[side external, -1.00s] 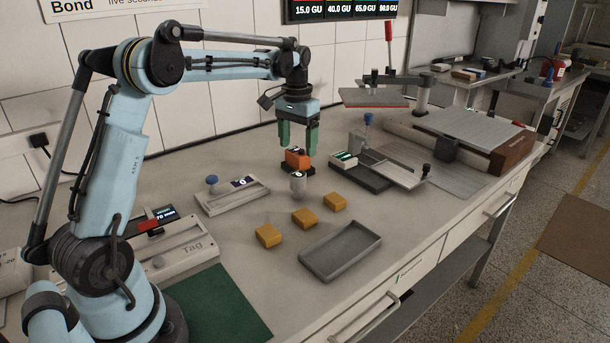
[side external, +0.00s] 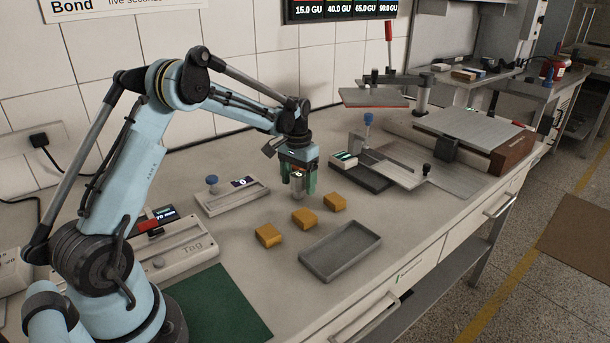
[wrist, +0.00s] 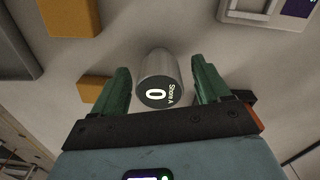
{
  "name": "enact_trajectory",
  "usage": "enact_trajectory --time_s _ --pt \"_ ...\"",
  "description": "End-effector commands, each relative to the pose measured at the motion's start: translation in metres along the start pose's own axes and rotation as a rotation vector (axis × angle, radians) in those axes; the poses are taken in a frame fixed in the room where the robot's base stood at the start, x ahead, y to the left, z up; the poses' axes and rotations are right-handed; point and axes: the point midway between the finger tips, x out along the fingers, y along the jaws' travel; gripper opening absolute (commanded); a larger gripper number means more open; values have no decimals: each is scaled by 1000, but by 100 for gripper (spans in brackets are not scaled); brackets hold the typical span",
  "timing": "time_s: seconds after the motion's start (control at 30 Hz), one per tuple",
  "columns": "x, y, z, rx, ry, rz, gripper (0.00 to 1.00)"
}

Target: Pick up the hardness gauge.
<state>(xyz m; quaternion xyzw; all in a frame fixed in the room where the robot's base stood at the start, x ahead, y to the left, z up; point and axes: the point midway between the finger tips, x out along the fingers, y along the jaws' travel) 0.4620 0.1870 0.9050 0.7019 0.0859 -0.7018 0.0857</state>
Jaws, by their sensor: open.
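The hardness gauge is a small grey metal cylinder with a dark round face reading "0 Shore A"; it stands between the fingers in the wrist view (wrist: 157,75). In the side view the gauge (side external: 298,181) is partly hidden by my gripper (side external: 299,189). My gripper is open, with one green finger on each side of the gauge. In the wrist view small gaps show between the gauge and both fingers of my gripper (wrist: 161,75). The gauge appears to stand upright on the bench.
Three yellow blocks (side external: 305,219) lie in front of the gripper, near an empty grey tray (side external: 340,250). A plate with a blue knob (side external: 232,195) lies left.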

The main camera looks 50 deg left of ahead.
Motion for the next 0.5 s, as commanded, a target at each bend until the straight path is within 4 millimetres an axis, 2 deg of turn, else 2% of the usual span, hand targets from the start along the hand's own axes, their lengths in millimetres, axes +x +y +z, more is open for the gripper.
enact_trajectory --time_s 0.23,0.5 --pt "2 0 0 0 0 0 76" --pt "2 0 0 1 0 0 36"
